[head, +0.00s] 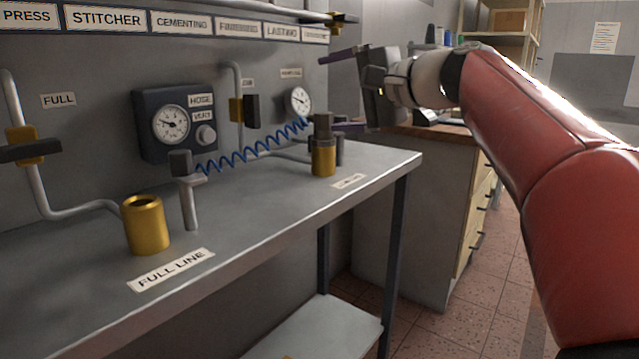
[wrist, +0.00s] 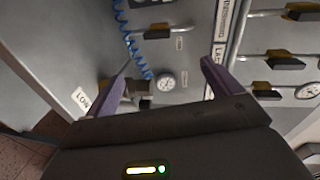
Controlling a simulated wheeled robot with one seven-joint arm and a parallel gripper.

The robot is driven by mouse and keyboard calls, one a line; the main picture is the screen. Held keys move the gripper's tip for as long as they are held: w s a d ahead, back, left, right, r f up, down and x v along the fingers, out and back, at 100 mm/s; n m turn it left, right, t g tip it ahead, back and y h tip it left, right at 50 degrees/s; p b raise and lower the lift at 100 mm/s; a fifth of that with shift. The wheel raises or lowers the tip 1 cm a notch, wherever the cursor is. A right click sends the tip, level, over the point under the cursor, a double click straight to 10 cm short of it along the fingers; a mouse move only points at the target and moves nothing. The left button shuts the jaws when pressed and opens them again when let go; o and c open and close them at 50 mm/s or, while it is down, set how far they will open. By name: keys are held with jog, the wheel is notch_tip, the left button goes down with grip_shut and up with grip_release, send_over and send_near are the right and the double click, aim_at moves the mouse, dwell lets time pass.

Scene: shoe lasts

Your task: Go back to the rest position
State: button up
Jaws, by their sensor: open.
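My gripper (head: 345,90) is at the upper middle of the head view, pointing left toward the panel wall. Its two purple fingers are spread wide with nothing held between them. The gripper also shows in the wrist view (wrist: 165,78), with the fingers apart. My red arm reaches in from the right. In the head view the fingers are above and near a brass fitting (head: 323,160) with a dark top. A blue coiled hose (head: 250,148) runs from near that fitting to a grey post fitting (head: 188,190).
The grey bench (head: 270,220) carries an open brass cylinder (head: 146,225) behind the FULL LINE label. A gauge box (head: 175,125), pipes and valve handles line the panel. A wooden-topped cabinet (head: 415,210) stands right of the bench. Tiled floor (head: 500,270) is open beyond.

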jog(key=s+d+f+n+g+h, duration=0.1)
jog(key=s+d+f+h, duration=0.3)
jog(key=s+f, duration=0.5)
jog(key=s+d+f+n+g+h, duration=0.2)
jog(key=s+f, duration=0.7)
jog(key=f, duration=0.7)
jog(key=s+d+f+n+g+h, duration=0.1)
jog(key=s+d+f+n+h, duration=0.3)
jog(key=s+f, duration=0.6)
notch_tip(320, 180, down, 2)
jog(key=shift+d+f+g+h, duration=0.25)
jog(key=shift+d+g+h, duration=0.15)
jog(key=shift+d+h, duration=0.6)
